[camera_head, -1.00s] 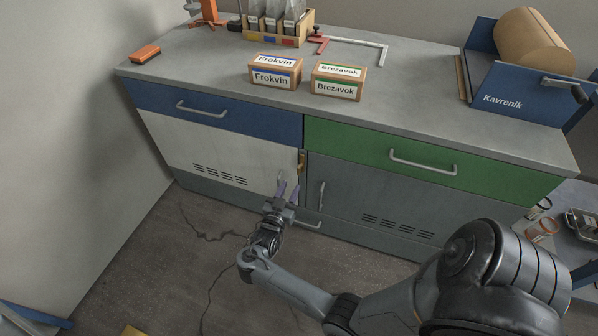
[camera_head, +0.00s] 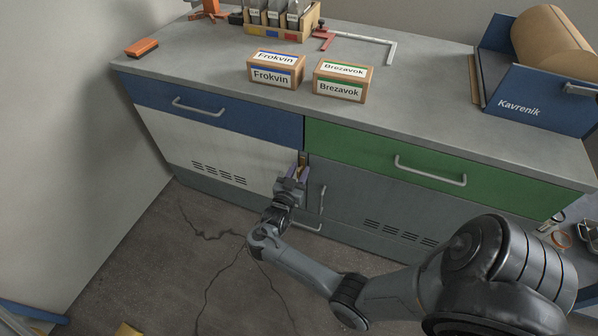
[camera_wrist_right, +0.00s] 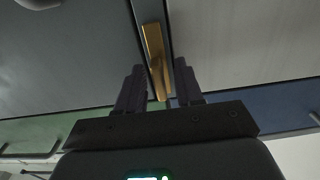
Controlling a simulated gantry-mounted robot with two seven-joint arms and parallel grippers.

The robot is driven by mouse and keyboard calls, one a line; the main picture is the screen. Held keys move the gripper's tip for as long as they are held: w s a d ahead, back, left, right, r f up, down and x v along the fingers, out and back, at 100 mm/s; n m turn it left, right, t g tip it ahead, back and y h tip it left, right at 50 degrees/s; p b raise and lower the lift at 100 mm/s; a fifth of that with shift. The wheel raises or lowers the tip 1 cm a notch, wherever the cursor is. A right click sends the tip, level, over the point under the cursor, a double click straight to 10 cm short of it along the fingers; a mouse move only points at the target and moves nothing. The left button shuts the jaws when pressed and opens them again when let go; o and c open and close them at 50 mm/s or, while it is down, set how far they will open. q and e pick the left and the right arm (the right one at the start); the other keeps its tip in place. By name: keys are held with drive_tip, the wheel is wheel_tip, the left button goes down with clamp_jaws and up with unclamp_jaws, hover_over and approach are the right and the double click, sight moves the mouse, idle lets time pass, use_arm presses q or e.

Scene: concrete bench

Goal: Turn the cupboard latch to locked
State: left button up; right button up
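The brass-coloured latch (camera_head: 303,159) is at the upper part of the seam between the white cupboard door (camera_head: 215,160) and the grey door (camera_head: 370,200). In the right wrist view the latch (camera_wrist_right: 154,50) is a bar lying nearly along the seam, slightly tilted. My right gripper (camera_head: 299,171) is at the latch, in front of the doors. In the right wrist view its fingers (camera_wrist_right: 160,72) are apart, one on each side of the latch's end, with gaps visible. In the head view the gripper hides the latch's lower part. My left gripper is not in view.
A blue drawer (camera_head: 215,112) and a green drawer (camera_head: 400,158) with bar handles sit above the doors. The grey door's upright handle (camera_head: 322,199) is just right of my gripper. Boxes stand on the bench top (camera_head: 215,60).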

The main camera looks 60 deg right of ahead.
clamp_jaws()
